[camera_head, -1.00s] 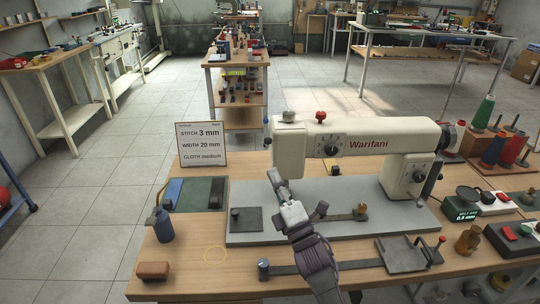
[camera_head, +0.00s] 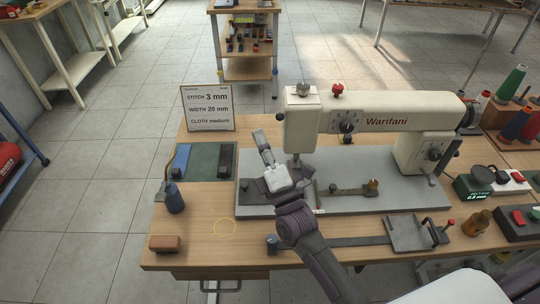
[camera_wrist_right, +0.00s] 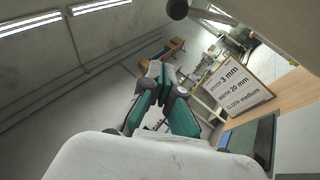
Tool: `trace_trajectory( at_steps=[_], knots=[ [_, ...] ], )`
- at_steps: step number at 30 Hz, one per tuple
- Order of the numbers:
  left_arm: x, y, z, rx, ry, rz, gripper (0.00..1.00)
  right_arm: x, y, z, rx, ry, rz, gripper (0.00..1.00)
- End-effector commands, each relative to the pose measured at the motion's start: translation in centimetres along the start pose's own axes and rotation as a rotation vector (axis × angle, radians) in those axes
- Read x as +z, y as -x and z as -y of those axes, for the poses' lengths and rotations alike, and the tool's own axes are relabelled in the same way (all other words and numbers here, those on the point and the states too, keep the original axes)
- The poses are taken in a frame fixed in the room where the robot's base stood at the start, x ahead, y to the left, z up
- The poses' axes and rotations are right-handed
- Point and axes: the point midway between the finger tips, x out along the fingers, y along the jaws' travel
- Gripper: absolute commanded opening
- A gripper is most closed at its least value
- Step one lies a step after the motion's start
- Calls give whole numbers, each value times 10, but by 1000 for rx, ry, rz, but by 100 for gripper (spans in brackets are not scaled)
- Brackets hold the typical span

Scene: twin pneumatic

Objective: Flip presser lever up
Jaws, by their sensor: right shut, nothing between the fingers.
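The white sewing machine (camera_head: 390,118) marked Warifani stands on a grey plate at the back of the wooden table. A small dark knob (camera_head: 280,117) sticks out of the left side of its head; it may be the end of the presser lever. A dark round knob (camera_wrist_right: 177,9) also shows at the top of the right wrist view. My right gripper (camera_head: 258,134) is shut and empty, left of the machine head and a little apart from the knob. Its closed fingers (camera_wrist_right: 164,75) show in the right wrist view. My left gripper is not in view.
A sign (camera_head: 208,107) with stitch settings stands behind a green mat (camera_head: 218,163) left of the gripper. A blue bottle (camera_head: 175,199) and brown block (camera_head: 165,243) are at the left front. Thread spools (camera_head: 518,123) stand at right.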

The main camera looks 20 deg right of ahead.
Motion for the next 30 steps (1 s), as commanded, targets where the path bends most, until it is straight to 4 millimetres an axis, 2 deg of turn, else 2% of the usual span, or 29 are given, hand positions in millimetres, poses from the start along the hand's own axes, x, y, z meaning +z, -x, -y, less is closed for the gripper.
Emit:
trace_trajectory(
  at_steps=[1,3,9,22,26,30],
  knots=[
    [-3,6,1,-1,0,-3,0,11,-2,-2,0,6,-2,0],
    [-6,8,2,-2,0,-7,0,21,-4,-2,-1,5,-2,0],
    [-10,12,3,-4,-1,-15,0,36,-7,0,-2,2,-2,0],
    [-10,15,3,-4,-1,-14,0,39,-8,-1,-5,-1,0,0],
    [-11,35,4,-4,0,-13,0,41,-14,-9,-37,-14,0,0],
    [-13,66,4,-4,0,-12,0,43,-21,-16,-105,-39,0,0]
  ],
)
